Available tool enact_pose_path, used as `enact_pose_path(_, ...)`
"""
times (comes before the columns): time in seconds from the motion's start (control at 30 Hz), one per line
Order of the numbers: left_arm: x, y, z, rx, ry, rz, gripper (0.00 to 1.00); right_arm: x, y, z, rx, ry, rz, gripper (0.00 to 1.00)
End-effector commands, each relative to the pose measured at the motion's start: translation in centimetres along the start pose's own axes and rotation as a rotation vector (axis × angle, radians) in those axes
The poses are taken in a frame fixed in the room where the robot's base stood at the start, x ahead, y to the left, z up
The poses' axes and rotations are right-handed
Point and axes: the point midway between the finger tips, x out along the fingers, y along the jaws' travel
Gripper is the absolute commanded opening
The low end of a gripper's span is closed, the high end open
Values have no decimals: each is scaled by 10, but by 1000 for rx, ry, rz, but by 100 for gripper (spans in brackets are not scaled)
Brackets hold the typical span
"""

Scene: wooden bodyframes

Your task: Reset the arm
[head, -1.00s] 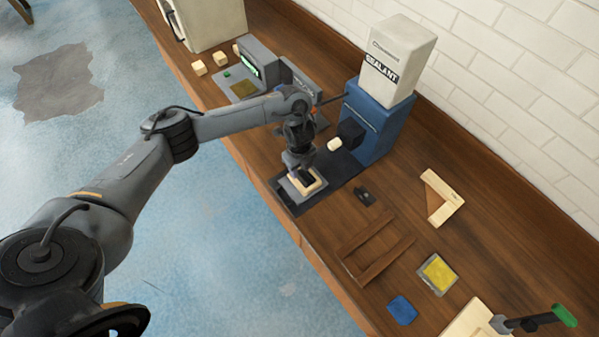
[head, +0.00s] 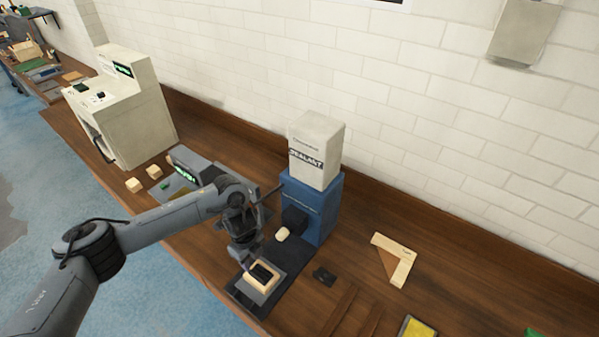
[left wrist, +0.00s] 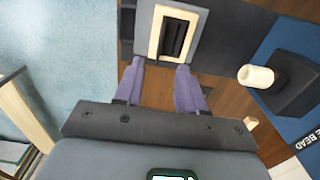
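My left arm reaches in from the left in the head view, and its gripper (head: 247,264) is just above the bench, beside the sealant machine. In the left wrist view the two fingers of this gripper (left wrist: 160,72) stand apart with nothing between them. A pale wooden frame with a dark centre (head: 263,274) lies on a grey plate at the front of the machine; it also shows just beyond the fingertips in the left wrist view (left wrist: 157,32). My right gripper is in neither view.
The blue sealant machine (head: 325,212) with its white box (head: 318,150) stands behind the frame. A small black piece (head: 324,276) and a pale corner bracket (head: 404,266) lie to the right. A grey device (head: 197,166), small blocks (head: 133,184) and a large cream machine (head: 135,110) are left.

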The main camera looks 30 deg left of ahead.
Motion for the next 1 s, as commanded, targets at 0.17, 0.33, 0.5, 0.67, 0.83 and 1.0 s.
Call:
enact_pose_path(0.17, 22, 23, -6, 3, 11, 55, 40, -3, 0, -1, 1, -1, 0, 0)
enact_pose_path(0.33, 74, 81, -46, 29, 72, 183, 40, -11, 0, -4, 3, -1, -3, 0)
enact_pose_path(0.5, 115, 155, -137, 77, 237, 293, 40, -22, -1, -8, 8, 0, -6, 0)
enact_pose_path(0.67, 122, 207, -249, 70, 442, 282, 40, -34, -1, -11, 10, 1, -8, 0)
enact_pose_path(0.83, 94, 229, -355, -48, 639, 165, 40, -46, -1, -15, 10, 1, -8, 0)
enact_pose_path(1.0, 40, 212, -406, -319, 746, -13, 40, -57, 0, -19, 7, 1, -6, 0)
